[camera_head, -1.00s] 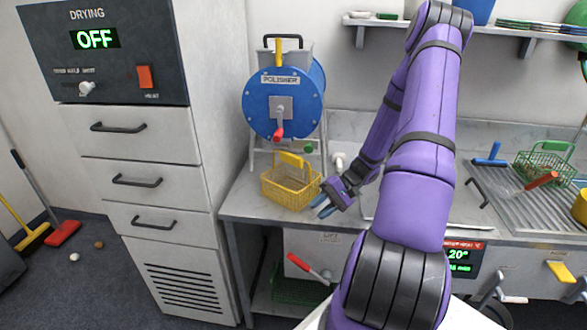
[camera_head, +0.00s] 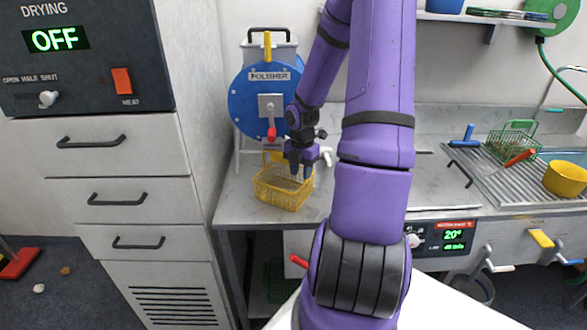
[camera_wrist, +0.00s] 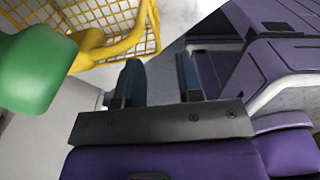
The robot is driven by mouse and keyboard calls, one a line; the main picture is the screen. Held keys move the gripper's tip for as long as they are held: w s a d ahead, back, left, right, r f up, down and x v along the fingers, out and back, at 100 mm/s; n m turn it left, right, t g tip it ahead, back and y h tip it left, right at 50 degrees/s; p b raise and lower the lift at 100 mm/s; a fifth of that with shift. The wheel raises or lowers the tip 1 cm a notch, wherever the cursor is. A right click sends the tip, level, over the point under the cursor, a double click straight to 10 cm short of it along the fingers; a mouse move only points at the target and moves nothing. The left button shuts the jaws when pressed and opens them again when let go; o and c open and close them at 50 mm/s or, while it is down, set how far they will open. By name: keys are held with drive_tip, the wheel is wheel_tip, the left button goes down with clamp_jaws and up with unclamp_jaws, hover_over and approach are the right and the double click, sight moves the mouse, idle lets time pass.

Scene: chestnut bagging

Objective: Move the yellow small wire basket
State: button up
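The yellow small wire basket (camera_head: 283,195) stands on the metal counter in front of the blue polisher, its handle raised at the back and partly hidden. My gripper (camera_head: 300,172) points down over the basket's back right part in the head view. In the wrist view the two dark fingers of my gripper (camera_wrist: 158,80) stand apart with nothing between them. There the basket (camera_wrist: 108,28) and its thick yellow handle lie at the upper left, outside the fingers. I cannot tell whether the gripper touches the basket.
The blue polisher (camera_head: 263,105) stands close behind the basket. A rounded green part (camera_wrist: 38,70) looms beside the fingers in the wrist view. A green wire basket (camera_head: 511,142) and a yellow bowl (camera_head: 566,179) sit on the ridged drainer at right. Drawers (camera_head: 120,198) border the left.

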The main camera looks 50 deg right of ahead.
drive_tip(key=shift+w+r+n, duration=0.15)
drive_tip(key=shift+w+n, duration=0.05)
drive_tip(key=shift+n, duration=0.1)
approach(300, 207)
wheel_tip(300, 207, down, 5)
drive_tip(key=shift+w+f, duration=0.1)
drive_tip(key=shift+f, duration=0.15)
idle(0.4)
clamp_jaws()
